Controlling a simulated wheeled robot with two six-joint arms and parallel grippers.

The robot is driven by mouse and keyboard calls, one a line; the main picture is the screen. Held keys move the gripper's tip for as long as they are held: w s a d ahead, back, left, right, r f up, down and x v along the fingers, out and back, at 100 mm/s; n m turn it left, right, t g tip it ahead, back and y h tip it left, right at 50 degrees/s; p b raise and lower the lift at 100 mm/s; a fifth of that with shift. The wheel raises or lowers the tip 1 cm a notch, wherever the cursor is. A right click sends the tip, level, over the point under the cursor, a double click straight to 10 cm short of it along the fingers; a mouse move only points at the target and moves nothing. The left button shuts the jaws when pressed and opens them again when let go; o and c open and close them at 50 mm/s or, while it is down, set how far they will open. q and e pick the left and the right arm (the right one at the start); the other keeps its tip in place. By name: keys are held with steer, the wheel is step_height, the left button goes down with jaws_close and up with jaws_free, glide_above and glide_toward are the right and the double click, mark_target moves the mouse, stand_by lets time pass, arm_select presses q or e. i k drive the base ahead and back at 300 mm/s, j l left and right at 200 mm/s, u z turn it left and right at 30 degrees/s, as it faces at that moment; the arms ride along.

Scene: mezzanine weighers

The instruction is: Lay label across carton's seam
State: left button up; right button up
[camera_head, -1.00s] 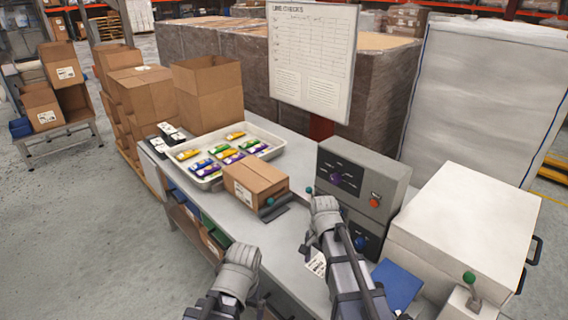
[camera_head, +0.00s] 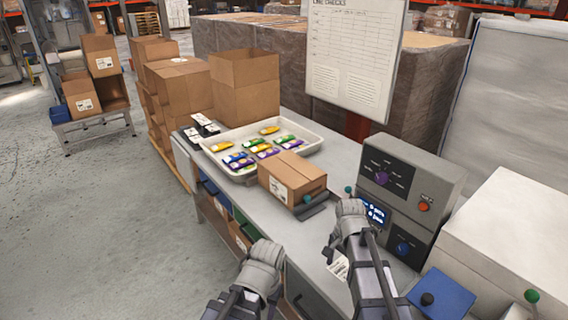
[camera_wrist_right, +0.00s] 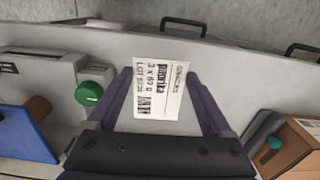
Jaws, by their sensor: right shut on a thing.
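A brown carton (camera_head: 286,183) with a white label on its side stands on the bench, in front of the tray; it shows partly at the right edge of the right wrist view (camera_wrist_right: 300,148). My right gripper (camera_wrist_right: 160,85) is shut on a white printed label, which lies flat between its dark fingers (camera_wrist_right: 159,90). In the head view this label (camera_head: 338,267) shows partly beside my right wrist, to the front right of the carton and apart from it. My left gripper (camera_head: 262,256) hangs in front of the bench edge; its fingers are hidden.
A white tray (camera_head: 316,143) of several coloured packets sits behind the carton. A grey control box (camera_head: 440,187) with knobs stands right of my right gripper. A blue pad (camera_head: 440,297) and a white cabinet (camera_head: 500,235) are farther right.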

mark_target(291, 167)
steer(key=i+j, duration=0.25)
steer(key=j, duration=0.2)
steer(key=i+j, duration=0.25)
steer(key=j, duration=0.2)
steer(key=i+j, duration=0.25)
steer(key=j, duration=0.2)
steer(key=i+j, duration=0.25)
steer(key=j, duration=0.15)
steer(key=i+j, duration=0.25)
steer(key=j, duration=0.2)
steer(key=i+j, duration=0.25)
steer(key=j, duration=0.2)
steer(key=i+j, duration=0.25)
steer(key=j, duration=0.2)
steer(key=z, duration=0.85)
steer(key=i+j, duration=0.05)
steer(key=j, duration=0.05)
